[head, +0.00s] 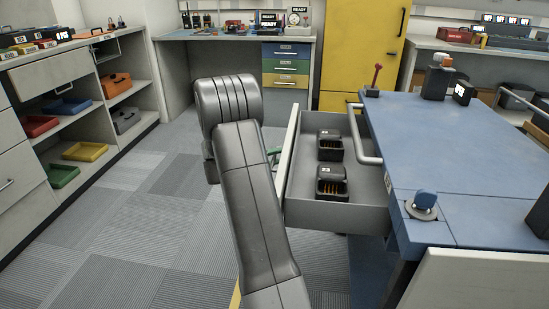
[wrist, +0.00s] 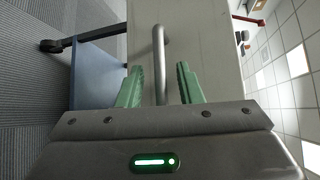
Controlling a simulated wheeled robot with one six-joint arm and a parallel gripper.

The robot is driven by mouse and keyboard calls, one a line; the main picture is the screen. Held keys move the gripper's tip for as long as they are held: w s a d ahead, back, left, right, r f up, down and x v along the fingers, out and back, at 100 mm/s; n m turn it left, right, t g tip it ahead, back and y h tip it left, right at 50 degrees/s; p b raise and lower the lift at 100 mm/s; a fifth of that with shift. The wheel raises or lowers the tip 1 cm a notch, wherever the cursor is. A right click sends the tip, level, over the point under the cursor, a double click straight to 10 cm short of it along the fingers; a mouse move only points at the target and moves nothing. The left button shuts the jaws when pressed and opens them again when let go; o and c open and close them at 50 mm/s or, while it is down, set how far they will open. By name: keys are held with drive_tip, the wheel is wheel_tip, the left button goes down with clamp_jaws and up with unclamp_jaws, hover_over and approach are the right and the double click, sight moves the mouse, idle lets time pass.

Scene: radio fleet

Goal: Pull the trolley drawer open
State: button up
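The blue-topped trolley (head: 455,140) stands at the right in the head view. Its grey drawer (head: 365,215) sticks out to the left, open, with two black boxes (head: 331,188) inside. The drawer's pale front (wrist: 205,45) and its upright-looking metal bar handle (wrist: 160,50) fill the middle of the wrist view. My gripper (wrist: 159,70) has its green fingers on either side of the handle, with a gap on both sides. It is open. In the head view my arm hides most of the gripper and the handle.
The grey carpet floor (head: 170,220) left of the drawer is clear. Shelves (head: 85,115) with coloured trays stand at the left. A workbench (head: 235,36) with coloured drawers and a yellow cabinet (head: 360,50) stand behind.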

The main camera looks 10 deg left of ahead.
drive_tip(key=p+v, duration=0.3)
drive_tip(key=v, duration=1)
drive_tip(key=shift+s+a, duration=0.25)
drive_tip(key=shift+s, duration=0.1)
drive_tip(key=b+x, duration=0.3)
drive_tip(key=x, duration=1.1)
drive_tip(key=shift+r, duration=0.1)
